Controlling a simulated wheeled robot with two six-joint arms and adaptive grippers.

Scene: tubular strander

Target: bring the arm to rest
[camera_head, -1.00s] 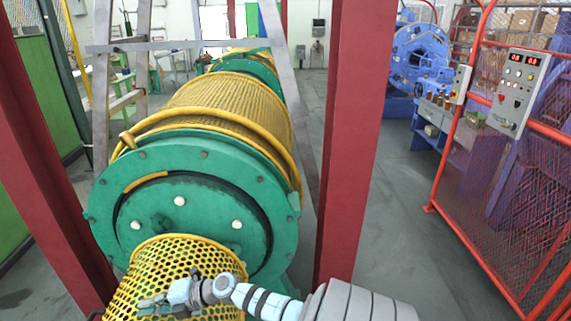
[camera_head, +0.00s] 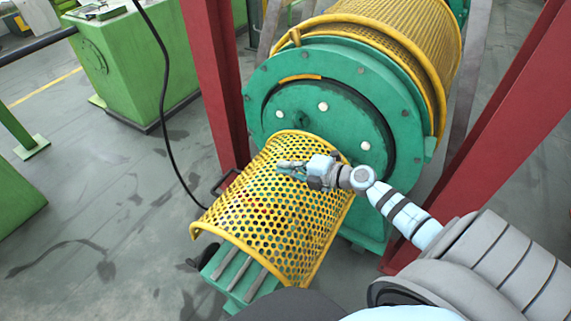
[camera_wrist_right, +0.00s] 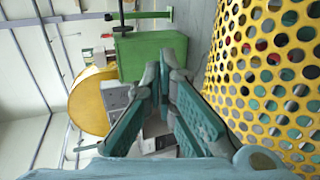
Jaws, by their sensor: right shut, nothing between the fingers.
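My right arm comes in from the lower right of the head view. My right gripper (camera_head: 292,167) is in front of the green round end plate of the strander (camera_head: 320,120), over the upper part of the yellow perforated guard (camera_head: 280,220). Its fingers are shut and empty. In the right wrist view the gripper (camera_wrist_right: 165,85) shows its green finger pads, and the yellow guard (camera_wrist_right: 270,80) is close on the right. I cannot tell whether the gripper touches the guard. My left gripper is not in view.
Red posts stand left (camera_head: 212,80) and right (camera_head: 490,140) of the strander. A green cabinet (camera_head: 135,65) with a black cable stands at the upper left. A yellow mesh drum cover (camera_head: 400,40) lies behind the end plate. Grey floor (camera_head: 100,190) at left is open.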

